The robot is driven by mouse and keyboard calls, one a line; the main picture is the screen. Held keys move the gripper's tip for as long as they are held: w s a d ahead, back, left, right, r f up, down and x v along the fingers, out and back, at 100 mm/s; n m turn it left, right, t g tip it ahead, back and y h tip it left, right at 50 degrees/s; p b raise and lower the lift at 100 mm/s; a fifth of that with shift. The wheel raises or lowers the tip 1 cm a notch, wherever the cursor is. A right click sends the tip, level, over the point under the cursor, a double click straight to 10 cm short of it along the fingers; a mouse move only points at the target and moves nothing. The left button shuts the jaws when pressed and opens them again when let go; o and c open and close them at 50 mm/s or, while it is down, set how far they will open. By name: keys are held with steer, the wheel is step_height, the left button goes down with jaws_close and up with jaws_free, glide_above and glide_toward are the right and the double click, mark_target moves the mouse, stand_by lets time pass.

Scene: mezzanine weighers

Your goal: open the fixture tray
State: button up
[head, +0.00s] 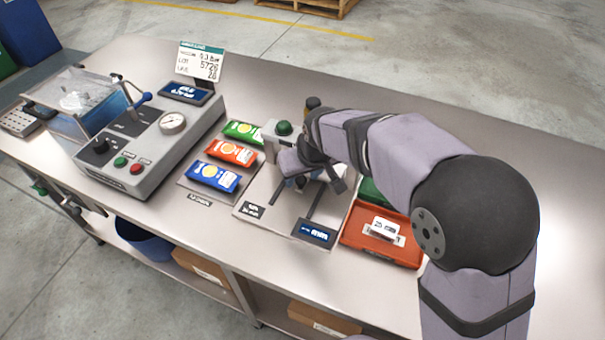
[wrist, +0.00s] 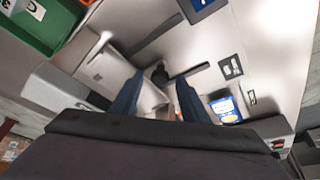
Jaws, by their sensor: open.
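The fixture (head: 262,205) is a grey plate on the bench with two dark rails, a label and a small blue display at its front edge. Behind it stands a grey housing with a green button (head: 284,128). My gripper (head: 303,181) is above the rails, and my arm hides much of the middle. In the wrist view my gripper (wrist: 158,84) has its two dark blue fingers apart, with a dark knob (wrist: 159,74) showing between them. The knob appears to belong to a pale tray part between the rails; I cannot tell whether the fingers touch it.
Green, orange and blue packets (head: 214,178) lie left of the fixture. Further left stands a grey tester (head: 150,150) with a gauge and clear cover. The bench's front edge is close.

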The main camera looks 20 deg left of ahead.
jaws_close()
steer(key=s+b, duration=0.1)
steer(key=s, duration=0.9)
steer(key=shift+s+b, duration=0.35)
steer(key=shift+b, duration=0.05)
jaws_free()
steer(key=shift+r, duration=0.1)
steer(key=v, duration=0.7)
steer(key=shift+b, duration=0.35)
